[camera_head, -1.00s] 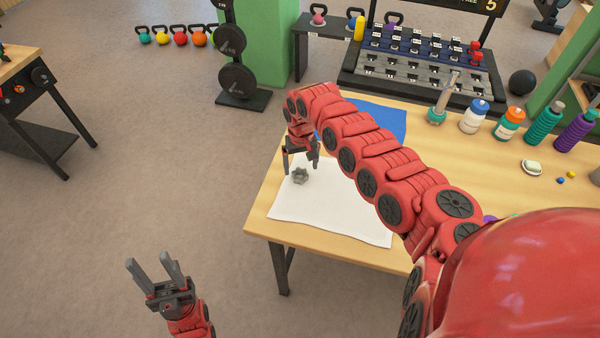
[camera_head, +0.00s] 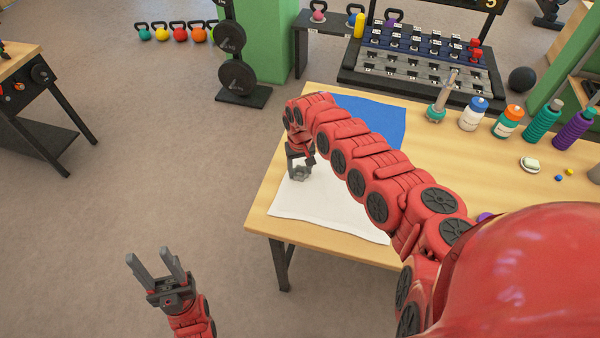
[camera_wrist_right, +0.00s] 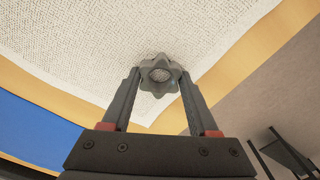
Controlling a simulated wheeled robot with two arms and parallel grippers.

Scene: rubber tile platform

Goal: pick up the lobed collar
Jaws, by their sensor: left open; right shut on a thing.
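The lobed collar (camera_head: 300,173) is a small grey star-shaped piece over the white cloth (camera_head: 325,212) on the wooden table. It also shows in the right wrist view (camera_wrist_right: 159,75), between the fingertips. My right gripper (camera_head: 299,170) is shut on the collar, and in the wrist view its two fingers (camera_wrist_right: 157,85) press on it from both sides. I cannot tell whether the collar touches the cloth. My left gripper (camera_head: 155,264) is open and empty, off the table's left side above the floor.
A blue mat (camera_head: 380,120) lies behind the white cloth. Several bottles (camera_head: 507,122) and a small dish (camera_head: 530,165) stand on the table's right side. A dumbbell rack (camera_head: 425,65) stands behind the table. My right arm covers part of the cloth.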

